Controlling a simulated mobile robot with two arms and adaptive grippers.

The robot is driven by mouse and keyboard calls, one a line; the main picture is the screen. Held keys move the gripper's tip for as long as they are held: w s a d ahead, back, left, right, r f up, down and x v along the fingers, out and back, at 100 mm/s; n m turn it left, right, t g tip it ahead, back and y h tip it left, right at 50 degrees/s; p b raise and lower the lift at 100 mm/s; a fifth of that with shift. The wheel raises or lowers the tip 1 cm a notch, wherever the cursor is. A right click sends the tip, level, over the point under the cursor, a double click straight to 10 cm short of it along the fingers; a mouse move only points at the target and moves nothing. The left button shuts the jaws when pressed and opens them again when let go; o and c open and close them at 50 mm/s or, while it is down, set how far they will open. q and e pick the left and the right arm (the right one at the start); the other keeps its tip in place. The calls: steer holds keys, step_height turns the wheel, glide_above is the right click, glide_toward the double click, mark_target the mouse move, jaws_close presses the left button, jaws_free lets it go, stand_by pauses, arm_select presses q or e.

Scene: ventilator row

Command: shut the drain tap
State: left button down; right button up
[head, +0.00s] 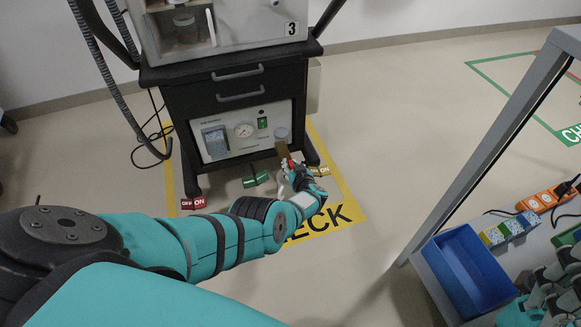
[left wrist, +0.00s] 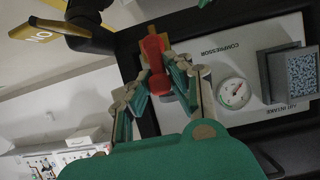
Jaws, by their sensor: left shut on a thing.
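The drain tap (left wrist: 155,62) shows in the left wrist view as a red handle on a brassy block, at the lower front panel of the ventilator cart. My left gripper (head: 287,166) is at the right end of that panel, low down. In the left wrist view its fingers (left wrist: 163,80) are closed on the red handle from both sides. In the head view the gripper hides most of the tap. My right gripper (head: 550,287) shows partly at the lower right, and its fingers are hard to make out.
The compressor panel (head: 236,165) has a gauge (head: 244,130) and a green switch (head: 263,123). A yellow floor frame surrounds the cart (head: 240,80). A side table with a blue bin (head: 437,254) stands at right.

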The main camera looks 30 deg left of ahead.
arm_select(q)
steer(key=shift+w+r, duration=0.1)
steer(key=shift+w, duration=0.05)
stand_by(0.4)
steer(key=c, duration=1.2)
jaws_free()
